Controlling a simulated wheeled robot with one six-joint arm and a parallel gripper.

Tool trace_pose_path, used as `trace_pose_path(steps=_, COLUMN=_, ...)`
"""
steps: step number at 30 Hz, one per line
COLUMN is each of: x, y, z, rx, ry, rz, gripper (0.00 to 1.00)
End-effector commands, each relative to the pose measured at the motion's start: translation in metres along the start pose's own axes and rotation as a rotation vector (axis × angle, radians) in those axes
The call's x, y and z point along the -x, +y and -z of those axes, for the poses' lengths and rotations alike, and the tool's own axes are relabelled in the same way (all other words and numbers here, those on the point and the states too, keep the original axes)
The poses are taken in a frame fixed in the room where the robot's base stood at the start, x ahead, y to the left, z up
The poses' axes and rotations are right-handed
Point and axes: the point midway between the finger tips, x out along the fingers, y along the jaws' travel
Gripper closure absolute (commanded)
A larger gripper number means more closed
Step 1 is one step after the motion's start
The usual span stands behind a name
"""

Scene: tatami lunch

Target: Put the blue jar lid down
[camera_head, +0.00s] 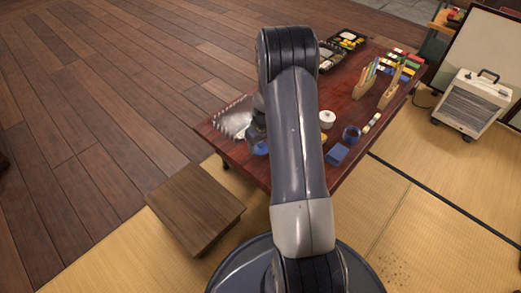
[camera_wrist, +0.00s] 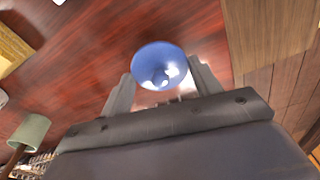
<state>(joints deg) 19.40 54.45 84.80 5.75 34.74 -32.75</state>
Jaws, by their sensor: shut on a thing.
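The blue jar lid (camera_wrist: 160,58) is round and shiny, and sits between the two fingers of my gripper (camera_wrist: 160,76) in the wrist view. My gripper is shut on it, with the red-brown table top (camera_wrist: 75,55) behind it. In the head view a bit of blue, likely the lid (camera_head: 261,149), shows beside my arm near the table's left end. My arm hides most of the gripper there. I cannot tell whether the lid touches the table.
A silvery jagged-edged piece (camera_head: 236,120) lies at the table's left corner. A blue box (camera_head: 337,154), a dark blue ring-shaped item (camera_head: 351,133) and a white round item (camera_head: 327,119) stand right of my arm. Wooden holders (camera_head: 364,83) are farther back. A low wooden stool (camera_head: 195,205) stands in front.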

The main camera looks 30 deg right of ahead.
Motion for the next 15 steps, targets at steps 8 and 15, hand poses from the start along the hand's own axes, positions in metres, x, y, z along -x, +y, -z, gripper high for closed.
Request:
trace_pose_path(steps=8, x=-0.022, y=0.000, z=-0.003, rx=0.000, ry=0.000, rz=0.000, gripper=0.62)
trace_pose_path(steps=15, x=-0.026, y=0.000, z=-0.003, rx=0.000, ry=0.000, rz=0.000, gripper=0.62)
